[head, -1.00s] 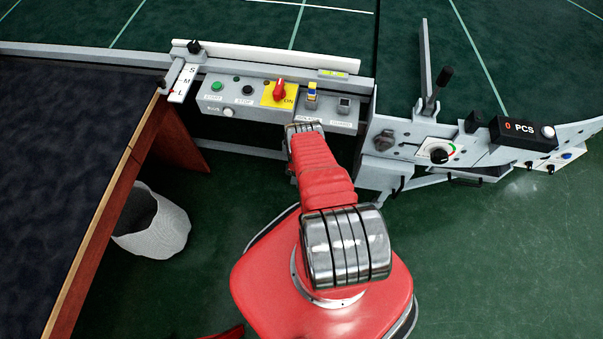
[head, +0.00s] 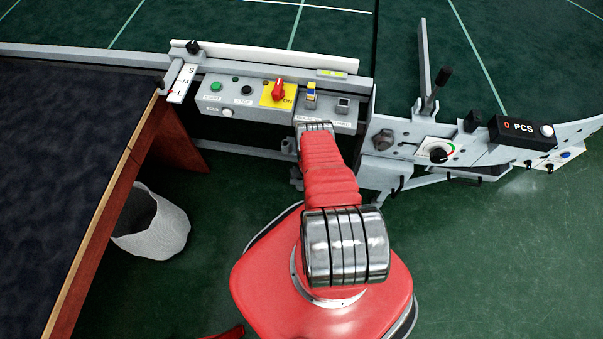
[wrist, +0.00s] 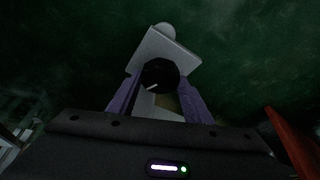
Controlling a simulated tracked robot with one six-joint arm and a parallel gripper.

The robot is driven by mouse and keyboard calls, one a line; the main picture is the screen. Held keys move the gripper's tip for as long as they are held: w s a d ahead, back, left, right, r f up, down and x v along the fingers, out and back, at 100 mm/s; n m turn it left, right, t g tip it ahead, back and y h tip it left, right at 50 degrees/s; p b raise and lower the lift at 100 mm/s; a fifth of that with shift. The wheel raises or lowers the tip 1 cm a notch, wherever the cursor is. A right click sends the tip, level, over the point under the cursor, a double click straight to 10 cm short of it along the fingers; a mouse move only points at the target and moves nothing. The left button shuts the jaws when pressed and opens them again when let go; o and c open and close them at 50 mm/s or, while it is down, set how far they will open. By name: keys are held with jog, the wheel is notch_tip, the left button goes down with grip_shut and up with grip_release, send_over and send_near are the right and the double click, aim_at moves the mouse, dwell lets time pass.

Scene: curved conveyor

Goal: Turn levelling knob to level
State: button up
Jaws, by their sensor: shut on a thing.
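The levelling knob (wrist: 160,72) is black and round with a white pointer line, in front of a pale grey plate in the wrist view. My gripper (wrist: 157,86) has its two purple fingers on either side of the knob and is shut on it. In the head view my red arm hides the gripper and the knob. A small yellow-green spirit level (head: 332,73) sits on the conveyor rail at upper centre. Its bubble is too small to read.
A control panel (head: 240,107) with a green button and red switch is beyond my arm. A dark-topped table (head: 75,150) and white bin (head: 155,228) stand at left. Green floor is clear at lower right.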

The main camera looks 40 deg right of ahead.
jog(key=shift+w+d+r+n+t+y, duration=0.15)
jog(key=shift+n+y, duration=0.2)
jog(key=shift+n, duration=0.65)
jog(key=shift+s+n+t+y, duration=0.15)
jog(key=shift+n+y, duration=0.2)
jog(key=shift+n, duration=0.65)
jog(key=o, duration=1.1)
jog(key=shift+c, duration=0.2)
jog(key=shift+s, duration=0.1)
jog(key=shift+r, duration=0.45)
jog(key=s+a, duration=0.1)
jog(key=s, duration=1.1)
jog(key=shift+a, duration=0.3)
